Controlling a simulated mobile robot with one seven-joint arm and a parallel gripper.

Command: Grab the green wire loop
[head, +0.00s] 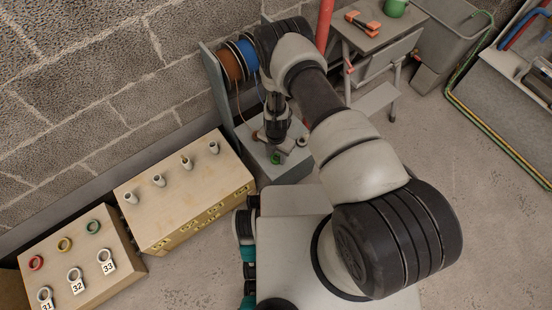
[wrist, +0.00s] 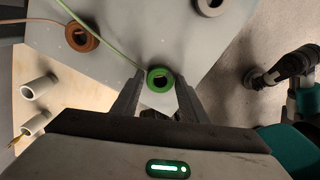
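The green wire loop (wrist: 151,76) is a small thick ring with a pale green wire running from it to the upper left. In the wrist view it appears between the tips of my gripper (wrist: 159,74), with a gap on each side. The fingers are apart and nothing is held. I cannot tell the exact height between the fingertips and the loop.
A brown loop (wrist: 78,45) and a grey loop (wrist: 210,6) lie on the same grey surface. Orange and blue reels (head: 230,64) stand behind. A wooden block with grey pegs (head: 185,195) and a box with coloured rings (head: 75,255) are left.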

